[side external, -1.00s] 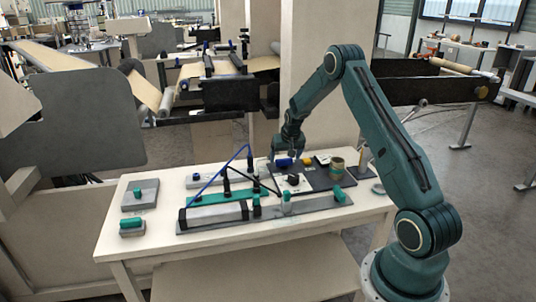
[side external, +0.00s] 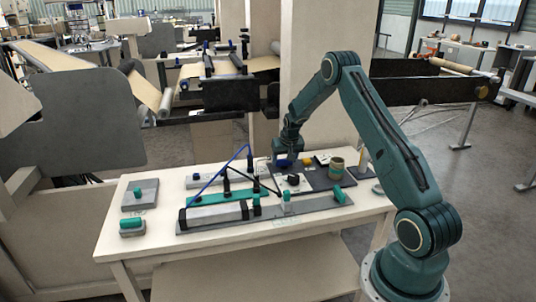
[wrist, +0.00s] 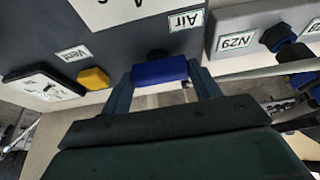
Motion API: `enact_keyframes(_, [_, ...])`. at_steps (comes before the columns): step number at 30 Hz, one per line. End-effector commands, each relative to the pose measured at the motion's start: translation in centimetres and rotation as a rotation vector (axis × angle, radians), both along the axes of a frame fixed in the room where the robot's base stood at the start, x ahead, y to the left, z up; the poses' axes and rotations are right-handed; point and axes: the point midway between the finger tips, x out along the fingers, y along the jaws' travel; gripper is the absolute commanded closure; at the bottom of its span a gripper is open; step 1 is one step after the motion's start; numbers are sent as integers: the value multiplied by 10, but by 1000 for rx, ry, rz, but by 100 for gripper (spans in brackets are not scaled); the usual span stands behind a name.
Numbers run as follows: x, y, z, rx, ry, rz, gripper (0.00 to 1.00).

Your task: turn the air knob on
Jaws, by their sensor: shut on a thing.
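The air knob is a blue bar-shaped handle (wrist: 160,71) on a dark panel (wrist: 110,45), beside a label reading "Air" (wrist: 186,20). In the wrist view my gripper (wrist: 163,77) has one finger at each end of the blue knob and is shut on it. The knob's bar lies across the picture, between the fingers. In the side view my gripper (side external: 285,156) is down at the panel on the table, and it covers most of the blue knob.
A yellow knob (wrist: 93,78) by a "Vent" label (wrist: 72,53) sits just left of the air knob. A white-faced device (wrist: 45,84) is further left. A grey block with a dark knob (wrist: 277,37) stands on the right.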

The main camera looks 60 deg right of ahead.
Motion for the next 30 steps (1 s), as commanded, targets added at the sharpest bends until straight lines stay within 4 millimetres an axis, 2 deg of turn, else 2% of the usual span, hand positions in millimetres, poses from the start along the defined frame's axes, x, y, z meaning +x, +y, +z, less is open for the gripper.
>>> enact_keyframes(7, [-1,-1,0,0,0,38,61])
enact_keyframes(14, [-1,-2,0,-1,1,146,61])
enact_keyframes(30, [-2,-5,0,-2,0,619,61])
